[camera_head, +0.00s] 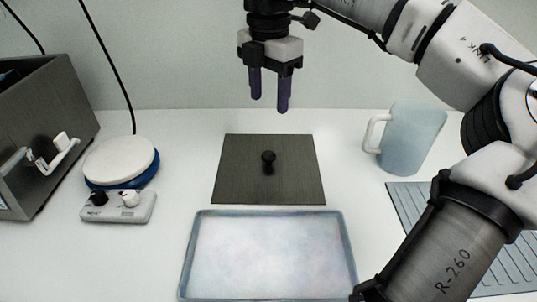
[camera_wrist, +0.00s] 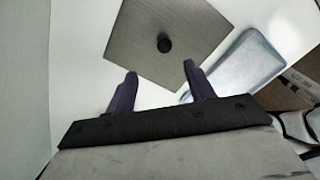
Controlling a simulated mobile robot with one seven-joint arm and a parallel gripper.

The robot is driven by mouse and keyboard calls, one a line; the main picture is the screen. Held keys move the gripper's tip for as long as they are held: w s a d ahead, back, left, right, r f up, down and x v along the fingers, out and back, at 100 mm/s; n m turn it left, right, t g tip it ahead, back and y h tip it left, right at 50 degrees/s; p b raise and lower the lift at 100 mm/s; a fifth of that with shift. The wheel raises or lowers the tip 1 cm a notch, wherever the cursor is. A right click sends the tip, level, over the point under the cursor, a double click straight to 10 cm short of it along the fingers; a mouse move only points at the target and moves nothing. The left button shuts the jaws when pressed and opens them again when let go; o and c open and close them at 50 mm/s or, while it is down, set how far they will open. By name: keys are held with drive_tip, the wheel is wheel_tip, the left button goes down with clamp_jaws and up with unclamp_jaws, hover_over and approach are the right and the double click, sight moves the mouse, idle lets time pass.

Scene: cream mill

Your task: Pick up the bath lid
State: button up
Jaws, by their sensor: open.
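The bath lid (camera_head: 240,182) is a flat, dark grey-brown square plate with a black knob (camera_head: 268,160) standing at its middle. It lies on the white worktop, behind the shallow tray. The lid also shows in the wrist view (camera_wrist: 190,62), with its knob (camera_wrist: 164,44) beyond the fingertips. My gripper (camera_head: 270,106) hangs above and behind the lid, fingers pointing down. Its two purple fingers are apart with nothing between them; they also show in the wrist view (camera_wrist: 160,80).
A shallow blue-rimmed tray (camera_head: 268,212) lies in front of the lid. At left stand a grey metal box (camera_head: 50,130) and a round white plate device (camera_head: 120,160) with knobs. At right are a pale blue jug (camera_head: 412,140) and a ribbed blue mat (camera_head: 412,205), partly behind my arm.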

hover_over(269, 154)
drive_tip(key=f, duration=0.7)
drive_tip(key=shift+w+f, duration=0.3)
drive_tip(key=shift+f, duration=0.1)
drive_tip(key=f, duration=0.2)
drive_tip(key=f+p, duration=0.1)
drive_tip(key=f, duration=0.1)
drive_tip(key=shift+s, duration=0.4)
drive_tip(key=shift+f, duration=0.65)
drive_tip(key=shift+r, duration=0.1)
drive_tip(key=c, duration=1)
